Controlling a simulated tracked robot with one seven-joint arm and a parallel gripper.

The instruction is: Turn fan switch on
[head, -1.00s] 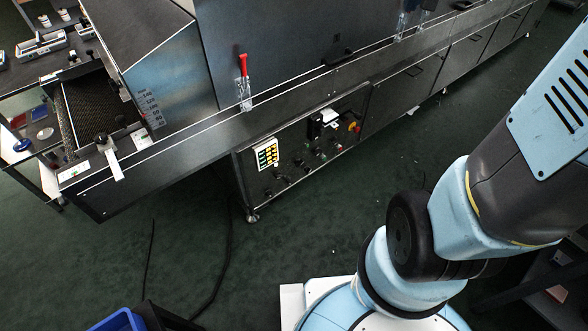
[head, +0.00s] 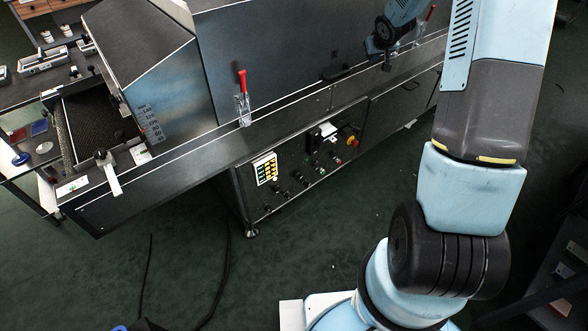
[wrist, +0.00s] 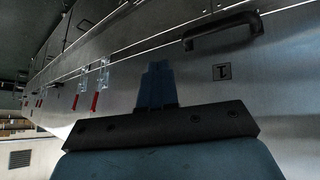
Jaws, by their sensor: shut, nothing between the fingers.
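The dryer's control panel (head: 306,166) is on the front of the long grey machine, below its ledge, in the head view. I cannot tell which one is the fan switch, as the labels are too small to read. My gripper (head: 387,66) is at the machine's upper front, above and right of the panel, apart from the switches. In the wrist view my gripper (wrist: 156,65) is shut and empty, in front of the grey metal side.
A red-handled clamp (head: 242,82) stands on the ledge left of my gripper. A black handle (wrist: 223,31) and red-handled clamps (wrist: 95,101) show in the wrist view. A conveyor inlet (head: 95,117) is at the left. The green floor (head: 190,250) before the machine is mostly clear.

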